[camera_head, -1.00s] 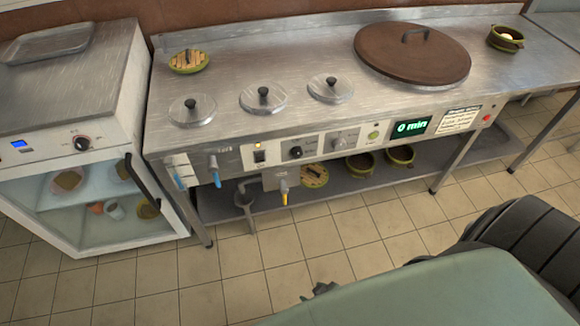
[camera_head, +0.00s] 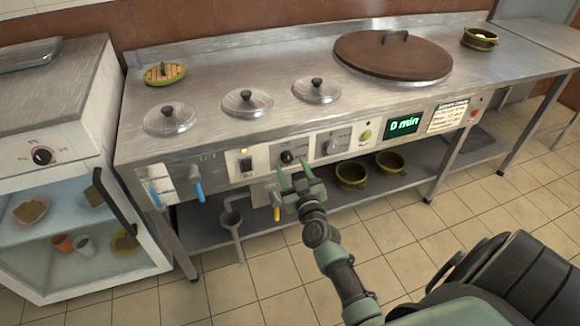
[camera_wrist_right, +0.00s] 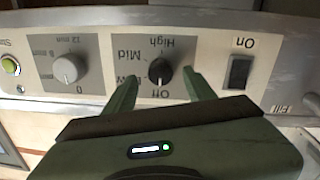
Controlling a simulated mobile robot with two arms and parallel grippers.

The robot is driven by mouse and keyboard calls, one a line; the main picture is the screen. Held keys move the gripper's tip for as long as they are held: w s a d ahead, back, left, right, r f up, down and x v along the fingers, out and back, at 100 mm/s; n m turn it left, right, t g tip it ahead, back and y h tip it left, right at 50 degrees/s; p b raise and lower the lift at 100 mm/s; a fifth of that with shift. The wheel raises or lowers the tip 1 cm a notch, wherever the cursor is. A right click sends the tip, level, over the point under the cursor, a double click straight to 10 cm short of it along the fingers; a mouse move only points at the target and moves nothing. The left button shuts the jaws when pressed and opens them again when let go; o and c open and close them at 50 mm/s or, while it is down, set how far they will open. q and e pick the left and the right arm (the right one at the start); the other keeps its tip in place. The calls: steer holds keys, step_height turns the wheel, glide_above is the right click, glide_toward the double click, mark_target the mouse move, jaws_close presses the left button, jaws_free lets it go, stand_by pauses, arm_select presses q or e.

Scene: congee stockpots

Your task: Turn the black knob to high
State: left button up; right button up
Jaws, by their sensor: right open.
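The black knob (camera_head: 287,157) is on the front panel of the steel counter. In the right wrist view, which is upside down, the black knob (camera_wrist_right: 159,71) sits among labels Off, Low, Mid and High. Its mark seems to point toward Off, but it is small. My right gripper (camera_head: 291,170) is open just in front of the knob. In the wrist view the open fingers (camera_wrist_right: 160,78) stand on either side of the knob, with gaps showing, apparently not touching it. My left gripper is not in view.
A black rocker switch (camera_wrist_right: 239,71) marked On and a grey timer dial (camera_wrist_right: 68,69) flank the knob. A green button (camera_head: 366,135) and a display reading 0 min (camera_head: 403,125) are farther right. Below are a yellow-handled tap (camera_head: 276,212) and blue-handled taps (camera_head: 198,190).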

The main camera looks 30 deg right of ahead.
steer(key=shift+x, duration=1.1)
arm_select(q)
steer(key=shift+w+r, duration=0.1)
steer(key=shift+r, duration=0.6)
arm_select(e)
jaws_close()
